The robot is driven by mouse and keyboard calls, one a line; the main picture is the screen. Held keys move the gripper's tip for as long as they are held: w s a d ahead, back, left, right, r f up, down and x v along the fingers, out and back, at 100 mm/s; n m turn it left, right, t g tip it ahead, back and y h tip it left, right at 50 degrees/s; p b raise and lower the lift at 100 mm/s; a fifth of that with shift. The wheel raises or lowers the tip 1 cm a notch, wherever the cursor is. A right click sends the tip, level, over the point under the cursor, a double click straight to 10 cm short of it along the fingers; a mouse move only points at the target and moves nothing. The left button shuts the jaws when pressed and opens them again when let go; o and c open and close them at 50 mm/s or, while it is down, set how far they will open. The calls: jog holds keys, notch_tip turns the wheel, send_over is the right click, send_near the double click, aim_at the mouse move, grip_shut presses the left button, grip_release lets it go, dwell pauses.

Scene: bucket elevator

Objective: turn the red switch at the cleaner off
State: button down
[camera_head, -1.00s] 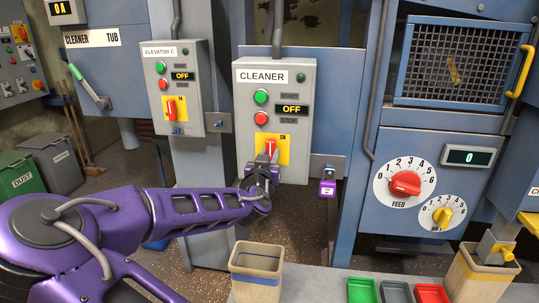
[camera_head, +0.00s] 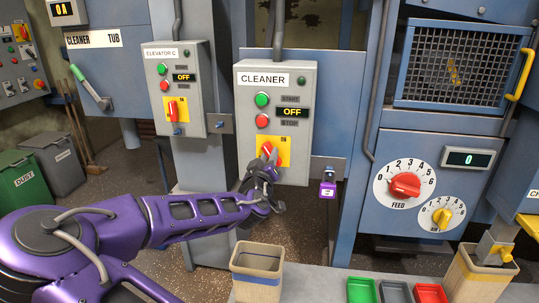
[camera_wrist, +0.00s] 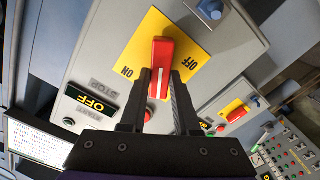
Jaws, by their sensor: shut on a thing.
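The cleaner's red switch (camera_head: 267,148) sits on a yellow plate (camera_head: 284,152) low on the grey CLEANER box (camera_head: 300,165). My gripper (camera_head: 266,164) is at the switch, with its fingers on either side of the handle. In the wrist view the red handle (camera_wrist: 160,68) stands between the fingertips (camera_wrist: 161,76), and they are shut on it. The plate (camera_wrist: 140,45) carries ON at left and OFF at right there. The handle lies between these two words. The box's small display (camera_head: 292,112) reads OFF. My fingers hide part of the handle.
A similar ELEVATOR C box (camera_head: 188,108) with its own red switch (camera_head: 172,109) is to the left. A purple padlock-like tag (camera_head: 327,190) hangs at right of the CLEANER box. A tan bin (camera_head: 243,258) stands below my gripper.

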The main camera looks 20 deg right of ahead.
jog(key=n+p, duration=0.1)
jog(key=n, duration=0.4)
jog(key=shift+w+a+n, duration=0.1)
jog(key=shift+a+n, duration=0.05)
jog(key=shift+n, duration=0.15)
jog(key=n, duration=0.5)
jog(key=shift+f+n+p, duration=0.2)
jog(key=shift+n+p, duration=0.2)
jog(key=c, duration=0.6)
grip_release()
jog(key=shift+c, duration=0.2)
jog(key=shift+f, duration=0.1)
jog(key=shift+a, duration=0.1)
